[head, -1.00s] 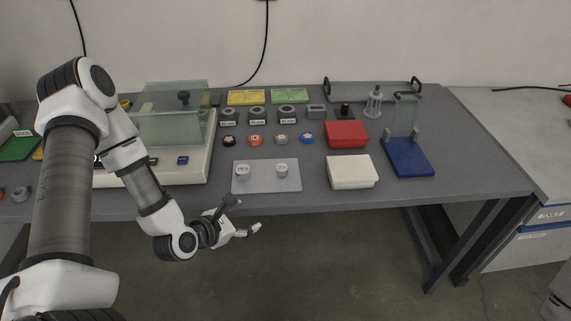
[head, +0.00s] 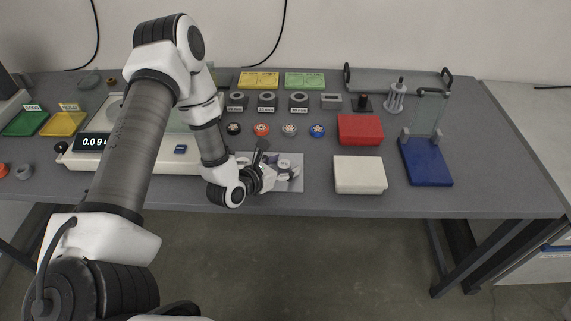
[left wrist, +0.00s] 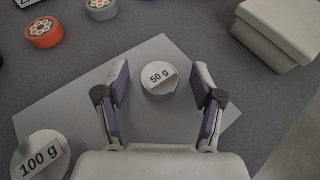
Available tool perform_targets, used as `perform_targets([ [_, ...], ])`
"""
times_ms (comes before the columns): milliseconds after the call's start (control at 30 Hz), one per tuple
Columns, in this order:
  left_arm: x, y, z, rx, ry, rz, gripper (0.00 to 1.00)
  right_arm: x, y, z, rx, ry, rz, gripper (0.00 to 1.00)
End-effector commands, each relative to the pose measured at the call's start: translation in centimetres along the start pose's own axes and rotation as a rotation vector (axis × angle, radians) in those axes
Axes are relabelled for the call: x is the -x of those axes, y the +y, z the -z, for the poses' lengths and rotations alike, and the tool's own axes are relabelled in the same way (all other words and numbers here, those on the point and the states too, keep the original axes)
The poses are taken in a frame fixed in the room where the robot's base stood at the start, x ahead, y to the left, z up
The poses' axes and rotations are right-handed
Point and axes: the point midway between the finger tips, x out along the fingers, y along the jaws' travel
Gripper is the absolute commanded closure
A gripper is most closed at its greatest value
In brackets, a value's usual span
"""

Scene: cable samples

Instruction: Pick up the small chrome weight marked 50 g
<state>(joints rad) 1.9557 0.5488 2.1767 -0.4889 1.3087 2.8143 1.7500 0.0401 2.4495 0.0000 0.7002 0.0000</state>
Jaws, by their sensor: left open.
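The small weight marked 50 g (left wrist: 159,82) stands on a light grey plate (left wrist: 75,100) in the left wrist view. It lies between and just beyond the fingertips of my open left gripper (left wrist: 160,88), with a gap on both sides. In the head view my left gripper (head: 277,171) is over the plate (head: 296,185) and partly hides the weights. The larger weight marked 100 g (left wrist: 40,156) stands at the lower left in the left wrist view. My right gripper is in neither view.
A white box (head: 359,174) sits right of the plate, with a red box (head: 360,129) behind it. Cable samples such as the orange one (head: 262,130) stand behind the plate. A balance (head: 90,160) is at the left. The table's front edge is close to the plate.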

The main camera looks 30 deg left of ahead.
Motion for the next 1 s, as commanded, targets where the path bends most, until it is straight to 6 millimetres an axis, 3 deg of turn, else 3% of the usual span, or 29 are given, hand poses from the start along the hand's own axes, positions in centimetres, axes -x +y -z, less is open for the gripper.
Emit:
perform_targets([
  [133, 0.0, 0.0, 0.0, 0.001, 0.001, -0.001, 0.32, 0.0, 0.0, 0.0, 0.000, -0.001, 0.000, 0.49],
  [300, 0.1, 0.0, 0.1, 0.001, 0.001, 0.000, 0.93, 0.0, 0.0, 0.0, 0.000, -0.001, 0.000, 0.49],
  [333, 0.1, 0.0, 0.1, 0.001, 0.001, 0.000, 0.96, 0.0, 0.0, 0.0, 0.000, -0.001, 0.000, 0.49],
  [767, 0.3, 0.0, -0.3, 0.002, 0.003, -0.001, 0.97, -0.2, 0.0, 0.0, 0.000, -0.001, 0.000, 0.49],
  [1000, 1.3, 0.1, -3.1, 0.003, -0.004, -0.001, 0.97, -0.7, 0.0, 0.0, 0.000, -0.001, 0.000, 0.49],
])
